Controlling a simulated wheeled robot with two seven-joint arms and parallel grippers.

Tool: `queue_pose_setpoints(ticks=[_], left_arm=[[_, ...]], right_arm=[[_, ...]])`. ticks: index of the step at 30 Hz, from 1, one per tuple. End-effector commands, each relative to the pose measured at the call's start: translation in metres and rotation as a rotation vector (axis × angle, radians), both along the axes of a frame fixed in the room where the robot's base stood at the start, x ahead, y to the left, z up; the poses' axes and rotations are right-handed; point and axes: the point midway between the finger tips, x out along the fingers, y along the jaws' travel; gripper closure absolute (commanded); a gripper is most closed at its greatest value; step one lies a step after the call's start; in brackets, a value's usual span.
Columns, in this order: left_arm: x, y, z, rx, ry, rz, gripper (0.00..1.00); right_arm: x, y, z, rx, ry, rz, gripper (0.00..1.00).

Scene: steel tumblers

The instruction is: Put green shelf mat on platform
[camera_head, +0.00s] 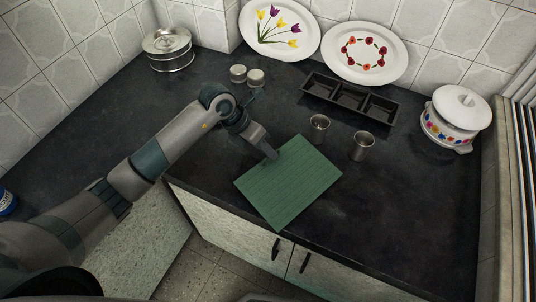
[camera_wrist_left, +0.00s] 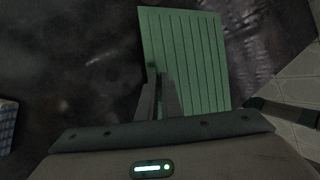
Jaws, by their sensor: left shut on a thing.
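The green shelf mat (camera_head: 290,185) is a flat ribbed rectangle over the front part of the dark counter. Its near corner reaches the counter's front edge. I cannot tell if it lies on the counter or is held just above it. My left gripper (camera_head: 272,154) is shut on the mat's upper left edge. In the left wrist view the mat (camera_wrist_left: 205,60) stretches away from the closed fingers (camera_wrist_left: 158,92). I cannot pick out a platform with certainty. My right gripper is not in view.
Two steel tumblers (camera_head: 319,130) (camera_head: 362,147) stand just behind and right of the mat. A black compartment tray (camera_head: 348,101), a white flowered pot (camera_head: 455,120), two small canisters (camera_head: 246,76) and a round steel tin (camera_head: 168,50) stand farther back. The right counter (camera_head: 420,210) is clear.

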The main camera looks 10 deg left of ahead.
Motion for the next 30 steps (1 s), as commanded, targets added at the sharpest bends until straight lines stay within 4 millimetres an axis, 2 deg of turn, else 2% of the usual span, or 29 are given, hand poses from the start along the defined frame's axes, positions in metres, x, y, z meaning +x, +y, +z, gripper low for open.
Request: queue_pose_setpoints(ticks=[3, 7, 14, 15, 17, 30], left_arm=[[-0.001, 0.000, -0.013, 0.000, 0.004, 0.003, 1.00], [0.000, 0.000, -0.025, 0.000, 0.002, 0.000, 1.00], [0.000, 0.000, -0.029, 0.001, -0.001, 0.000, 1.00], [0.000, 0.000, -0.029, 0.001, -0.001, 0.000, 0.90], [0.000, 0.000, -0.029, 0.001, -0.001, 0.000, 0.76], [0.000, 0.002, -0.025, 0.000, -0.002, 0.000, 0.76]], right_arm=[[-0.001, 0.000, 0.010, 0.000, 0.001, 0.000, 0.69], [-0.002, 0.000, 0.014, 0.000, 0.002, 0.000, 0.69], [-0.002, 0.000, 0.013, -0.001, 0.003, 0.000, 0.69], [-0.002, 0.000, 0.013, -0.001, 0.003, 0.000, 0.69], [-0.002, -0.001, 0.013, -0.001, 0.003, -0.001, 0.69], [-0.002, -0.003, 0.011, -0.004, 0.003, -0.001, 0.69]])
